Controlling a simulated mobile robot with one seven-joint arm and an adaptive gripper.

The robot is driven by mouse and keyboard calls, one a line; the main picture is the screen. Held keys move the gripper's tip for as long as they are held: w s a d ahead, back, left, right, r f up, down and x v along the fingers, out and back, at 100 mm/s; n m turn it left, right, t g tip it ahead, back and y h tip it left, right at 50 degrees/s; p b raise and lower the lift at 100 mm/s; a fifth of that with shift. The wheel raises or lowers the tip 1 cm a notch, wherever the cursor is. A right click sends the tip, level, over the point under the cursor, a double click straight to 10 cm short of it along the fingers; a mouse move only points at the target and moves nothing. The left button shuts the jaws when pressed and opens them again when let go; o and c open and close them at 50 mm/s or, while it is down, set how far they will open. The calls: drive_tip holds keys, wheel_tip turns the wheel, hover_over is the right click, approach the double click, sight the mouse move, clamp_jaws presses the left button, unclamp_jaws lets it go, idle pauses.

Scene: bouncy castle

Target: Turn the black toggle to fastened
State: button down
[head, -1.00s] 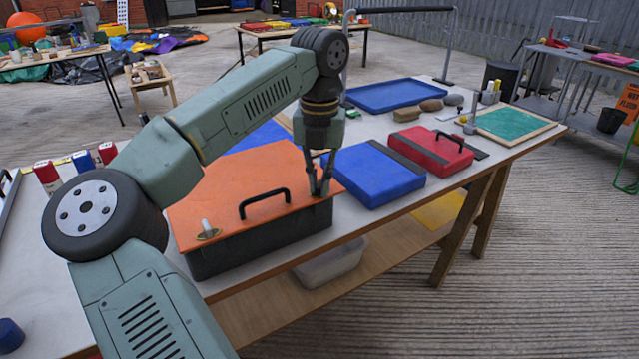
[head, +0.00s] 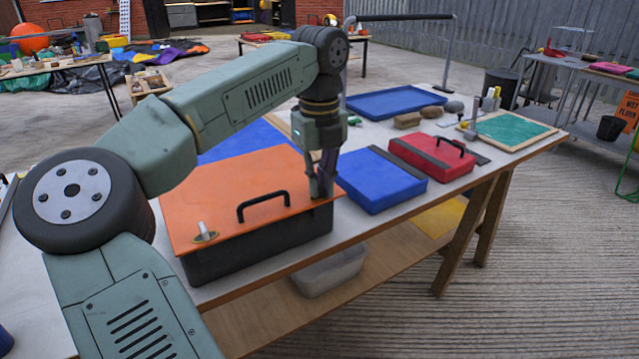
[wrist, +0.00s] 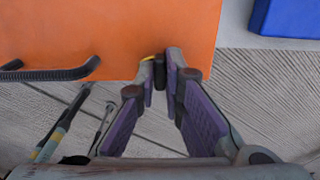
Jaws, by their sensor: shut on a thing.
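An orange-lidded dark box (head: 240,185) stands on the near part of the table. A black carry handle (head: 263,204) is on its lid, and the handle also shows in the wrist view (wrist: 50,75). My gripper (head: 321,194) points down at the box's right front corner. In the wrist view, its fingertips (wrist: 161,72) are shut on a small black toggle (wrist: 160,69) at the lid's edge. A bit of yellow shows beside the toggle. The fingers hide most of the toggle, so its angle is unclear.
A light-coloured peg (head: 203,230) stands on the lid's left front corner. A blue case (head: 380,180) lies close to the right of my gripper, with a red case (head: 432,155) beyond. A clear bin (head: 330,272) sits on the shelf below.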

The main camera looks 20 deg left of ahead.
idle(0.3)
drive_tip(key=c, duration=1.7)
unclamp_jaws()
wheel_tip(320, 180, up, 12)
